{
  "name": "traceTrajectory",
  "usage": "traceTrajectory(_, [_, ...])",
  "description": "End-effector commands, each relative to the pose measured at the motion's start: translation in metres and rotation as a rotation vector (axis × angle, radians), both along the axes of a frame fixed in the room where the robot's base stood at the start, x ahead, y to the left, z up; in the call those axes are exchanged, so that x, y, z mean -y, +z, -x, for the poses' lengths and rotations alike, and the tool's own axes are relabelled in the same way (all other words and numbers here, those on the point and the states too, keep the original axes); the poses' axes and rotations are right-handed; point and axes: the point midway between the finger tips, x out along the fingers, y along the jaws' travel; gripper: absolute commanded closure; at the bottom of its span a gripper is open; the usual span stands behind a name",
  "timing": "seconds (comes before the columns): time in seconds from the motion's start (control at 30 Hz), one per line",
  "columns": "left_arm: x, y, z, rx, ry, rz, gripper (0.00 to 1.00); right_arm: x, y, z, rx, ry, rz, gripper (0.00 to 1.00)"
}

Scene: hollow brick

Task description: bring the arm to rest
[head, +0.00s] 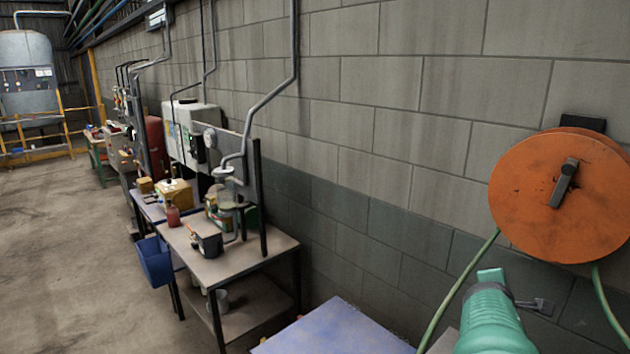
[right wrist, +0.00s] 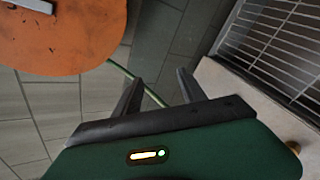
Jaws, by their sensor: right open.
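My right gripper (right wrist: 159,79) shows in the right wrist view, with its two dark fingers apart and nothing between them. An orange hose reel (right wrist: 68,32) is beyond the fingers to the upper left, and a green hose (right wrist: 121,71) runs down behind them. The fingers look clear of both, though the distance is hard to tell. In the head view, a green rounded part at the lower right is cut off by the bottom edge; I cannot make out gripper fingers there. My left gripper is in neither view.
The orange reel (head: 555,200) hangs on the block wall (head: 400,120) at the right. A blue-grey tabletop (head: 335,332) is at the bottom, and a workbench (head: 240,262) with a blue bin (head: 156,262) stands left. A wire rack (right wrist: 275,45) is at the wrist view's upper right. Open floor (head: 70,270) lies left.

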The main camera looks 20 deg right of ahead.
Motion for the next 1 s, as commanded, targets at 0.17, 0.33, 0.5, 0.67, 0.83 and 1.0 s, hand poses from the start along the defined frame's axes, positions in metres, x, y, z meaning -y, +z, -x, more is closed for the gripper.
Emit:
traceTrajectory(0.17, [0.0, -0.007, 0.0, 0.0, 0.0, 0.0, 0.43, -0.097, -0.13, 0.02, 0.138, -0.188, -0.509, 0.52])
traceTrajectory(0.33, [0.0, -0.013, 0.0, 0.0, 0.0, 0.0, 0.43, -0.223, -0.208, 0.066, 0.185, -0.462, -0.928, 0.52])
traceTrajectory(0.5, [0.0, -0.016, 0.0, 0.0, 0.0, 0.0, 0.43, -0.316, -0.244, 0.128, 0.17, -0.741, -1.152, 0.52])
traceTrajectory(0.67, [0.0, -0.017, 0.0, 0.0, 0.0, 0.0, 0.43, -0.345, -0.254, 0.156, 0.159, -0.858, -1.202, 0.52])
traceTrajectory(0.83, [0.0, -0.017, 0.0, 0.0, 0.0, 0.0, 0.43, -0.346, -0.254, 0.157, 0.158, -0.862, -1.203, 0.52])
traceTrajectory(1.0, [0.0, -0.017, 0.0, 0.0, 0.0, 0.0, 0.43, -0.346, -0.254, 0.157, 0.158, -0.862, -1.203, 0.52])
